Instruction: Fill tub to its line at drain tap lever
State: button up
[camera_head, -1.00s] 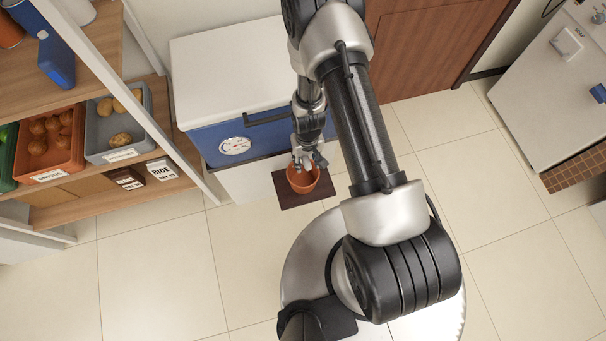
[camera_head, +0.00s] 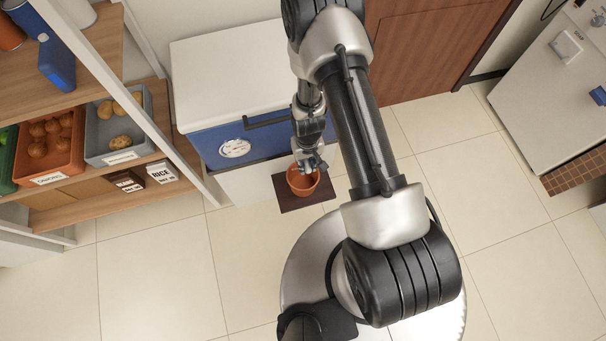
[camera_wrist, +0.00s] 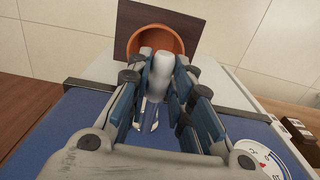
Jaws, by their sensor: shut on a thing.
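The orange tub (camera_head: 302,187) stands upright on a dark mat on the floor, under the front of the blue-and-white chest. In the wrist view the tub (camera_wrist: 177,34) shows its open mouth beyond the fingers; no water level or line can be made out. The pale drain tap lever (camera_wrist: 160,76) sits between the finger pads. My gripper (camera_head: 309,165) is shut on it, just above the tub's rim; it also shows in the wrist view (camera_wrist: 161,84). A shiny metal part of the tap shows between the fingers; the rest is hidden.
The chest (camera_head: 236,70) has a dark handle and a round dial (camera_head: 235,148). The dark mat (camera_head: 304,204) lies under the tub. A shelf with crates (camera_head: 120,150) stands left. Tiled floor is free in front and right.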

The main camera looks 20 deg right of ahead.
jog(key=shift+r, duration=0.15)
jog(key=shift+r+p, duration=0.5)
jog(key=shift+r, duration=0.2)
jog(key=shift+s+f, duration=0.1)
jog(key=shift+s, duration=0.05)
dwell(7.0)
